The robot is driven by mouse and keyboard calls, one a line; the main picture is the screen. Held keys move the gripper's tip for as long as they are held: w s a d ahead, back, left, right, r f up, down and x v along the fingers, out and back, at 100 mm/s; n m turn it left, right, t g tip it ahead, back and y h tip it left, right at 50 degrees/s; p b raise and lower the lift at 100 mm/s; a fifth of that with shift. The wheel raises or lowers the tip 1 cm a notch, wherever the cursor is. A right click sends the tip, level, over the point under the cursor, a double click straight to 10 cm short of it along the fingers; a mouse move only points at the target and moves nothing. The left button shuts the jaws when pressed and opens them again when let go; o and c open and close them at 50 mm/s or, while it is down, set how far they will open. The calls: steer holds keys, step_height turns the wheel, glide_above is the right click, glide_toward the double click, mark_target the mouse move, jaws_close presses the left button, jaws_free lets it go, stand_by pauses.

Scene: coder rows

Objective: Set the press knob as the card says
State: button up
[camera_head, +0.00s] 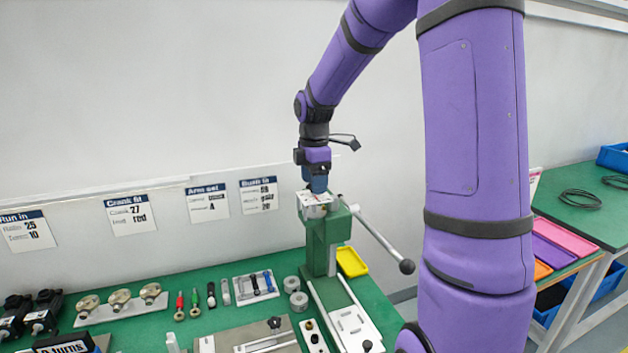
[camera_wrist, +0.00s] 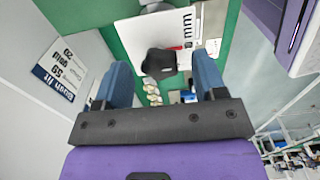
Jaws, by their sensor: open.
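The green press (camera_head: 322,240) stands on the bench by the wall, with a long lever ending in a dark ball. My gripper (camera_head: 317,189) points down over the press head. In the wrist view the black press knob (camera_wrist: 160,63) sits between the blue fingers of my open gripper (camera_wrist: 162,66), with a gap visible on both sides. A white plate (camera_wrist: 187,28) marked "mm" lies by the knob, with a thin red mark. The "Bush fit" card (camera_head: 259,195) hangs on the wall; it also shows upside down in the wrist view (camera_wrist: 58,70), where 59 and 20 are legible.
Other cards hang left: "Arm set" (camera_head: 207,202), "Crank fit" (camera_head: 130,214). Fixtures and tools crowd the green bench. A yellow tray (camera_head: 351,262) lies right of the press. The press lever (camera_head: 380,238) sticks out right, close to my arm.

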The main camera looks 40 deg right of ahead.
steer(key=c, duration=0.9)
steer(key=shift+m, duration=0.4)
steer(key=m, duration=0.3)
steer(key=shift+m, duration=0.4)
steer(key=m, duration=1.2)
steer(key=shift+m, duration=0.3)
steer(key=m, duration=0.6)
steer(key=shift+m, duration=0.3)
